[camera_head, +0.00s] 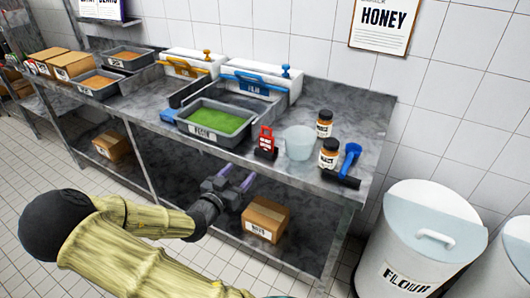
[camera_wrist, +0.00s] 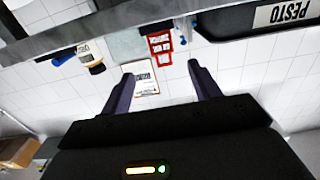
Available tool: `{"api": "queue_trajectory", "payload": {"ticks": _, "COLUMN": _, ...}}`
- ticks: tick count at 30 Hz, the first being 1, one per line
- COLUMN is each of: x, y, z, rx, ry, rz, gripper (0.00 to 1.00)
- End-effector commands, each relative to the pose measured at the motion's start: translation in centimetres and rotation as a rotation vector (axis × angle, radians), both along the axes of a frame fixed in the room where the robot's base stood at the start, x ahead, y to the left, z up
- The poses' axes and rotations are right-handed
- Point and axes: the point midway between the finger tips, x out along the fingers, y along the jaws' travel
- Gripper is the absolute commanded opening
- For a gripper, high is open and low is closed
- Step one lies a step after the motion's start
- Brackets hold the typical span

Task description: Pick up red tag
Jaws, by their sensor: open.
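The red tag (camera_head: 266,141) stands upright on the steel counter, with a dark base under it and white lettering on its face. It sits between the pesto tray and a clear jug. In the wrist view the red tag (camera_wrist: 160,46) appears upside down near the top, ahead of and between the fingers. My gripper (camera_head: 234,180) is in front of the counter's front edge, lower in the picture than the tag and apart from it. In the wrist view my gripper (camera_wrist: 158,82) has its two fingers spread with nothing between them.
The grey pesto tray (camera_head: 193,127) with green filling is left of the tag. The clear jug (camera_head: 299,143), two jars (camera_head: 328,153) and a blue scoop (camera_head: 350,158) are right of it. The counter's front edge (camera_head: 290,179) lies near my gripper. A cardboard box (camera_head: 267,218) sits below.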

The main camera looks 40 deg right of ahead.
Motion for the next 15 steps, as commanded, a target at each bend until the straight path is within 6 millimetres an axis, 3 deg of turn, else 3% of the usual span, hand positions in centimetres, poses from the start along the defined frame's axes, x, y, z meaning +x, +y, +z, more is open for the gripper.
{"api": "queue_trajectory", "payload": {"ticks": 11, "x": 0.0, "y": -0.3, "z": 0.4, "rx": -0.019, "ry": -0.012, "rz": -0.008, "gripper": 0.62}}
{"api": "queue_trajectory", "payload": {"ticks": 15, "x": 0.5, "y": -1.4, "z": 0.4, "rx": -0.019, "ry": -0.012, "rz": -0.007, "gripper": 0.62}}
